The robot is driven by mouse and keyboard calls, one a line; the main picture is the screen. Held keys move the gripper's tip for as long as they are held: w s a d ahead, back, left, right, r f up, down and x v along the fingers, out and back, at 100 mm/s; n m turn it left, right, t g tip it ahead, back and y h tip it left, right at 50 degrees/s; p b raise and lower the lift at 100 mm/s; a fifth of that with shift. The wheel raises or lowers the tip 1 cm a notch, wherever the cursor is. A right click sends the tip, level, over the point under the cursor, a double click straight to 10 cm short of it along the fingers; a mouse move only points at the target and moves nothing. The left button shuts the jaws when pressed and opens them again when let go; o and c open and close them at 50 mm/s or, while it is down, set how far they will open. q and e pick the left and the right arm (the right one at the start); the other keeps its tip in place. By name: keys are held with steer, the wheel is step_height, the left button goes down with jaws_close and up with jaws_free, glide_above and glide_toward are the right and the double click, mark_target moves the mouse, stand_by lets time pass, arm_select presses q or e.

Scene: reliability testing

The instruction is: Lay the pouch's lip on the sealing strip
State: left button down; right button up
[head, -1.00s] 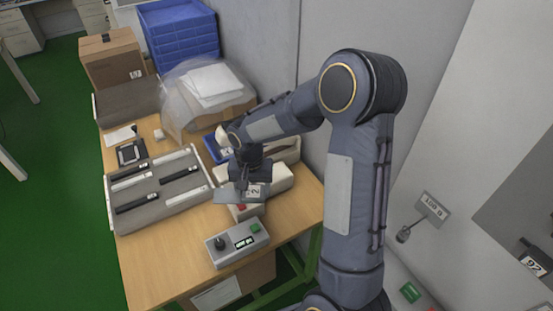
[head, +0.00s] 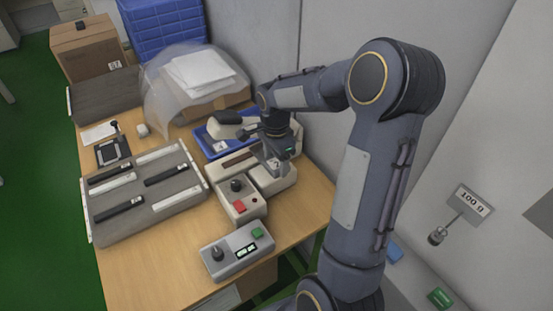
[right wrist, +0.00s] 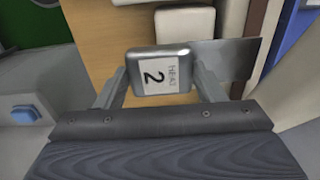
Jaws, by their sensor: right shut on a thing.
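The silver-grey pouch (right wrist: 180,57) carries a white label with a 2. My right gripper (right wrist: 158,84) is shut on it, one finger on each side, and its flat grey lip (right wrist: 238,62) sticks out to the right in the right wrist view. In the head view my right gripper (head: 272,152) hangs over the right part of the cream sealer (head: 285,178), and the pouch (head: 270,164) shows only as a small grey piece below it. The brown sealing strip (head: 232,160) lies to the left of the gripper. I cannot tell whether the lip touches anything. My left gripper is out of view.
A control box with a red button (head: 239,207) stands in front of the sealer. A grey box with a green button (head: 237,251) is nearer. A grey rack with several bars (head: 190,205) is at left. A blue tray (head: 202,139) and a plastic-covered stack (head: 160,105) are behind.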

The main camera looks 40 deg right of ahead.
mark_target(274, 161)
steer(key=shift+w+f+b, duration=0.25)
steer(key=shift+f+b, duration=0.15)
steer(key=shift+f, duration=0.35)
steer(key=shift+w+f+b, duration=0.25)
steer(key=shift+f+b, duration=0.15)
steer(key=shift+f, duration=0.3)
steer(key=shift+w+d+f, duration=0.1)
steer(key=shift+w+f, duration=0.15)
steer(key=shift+w, duration=0.5)
steer(key=shift+w+d+f, duration=0.1)
steer(key=shift+w+f, duration=0.15)
steer(key=shift+w, duration=0.5)
steer(key=shift+f, duration=0.25)
steer(key=o, duration=1)
steer(key=shift+o, duration=0.2)
steer(key=shift+r, duration=0.15)
steer(key=shift+s+a+r+p, duration=0.15)
steer(key=shift+s+r, duration=0.3)
steer(key=shift+s, duration=0.35)
steer(key=shift+s+a+r+p, duration=0.1)
steer(key=shift+s+r, duration=0.4)
steer(key=shift+s, duration=0.35)
steer(key=shift+s+a+r+p, duration=0.15)
steer(key=shift+s+r, duration=0.3)
steer(key=shift+s, duration=0.35)
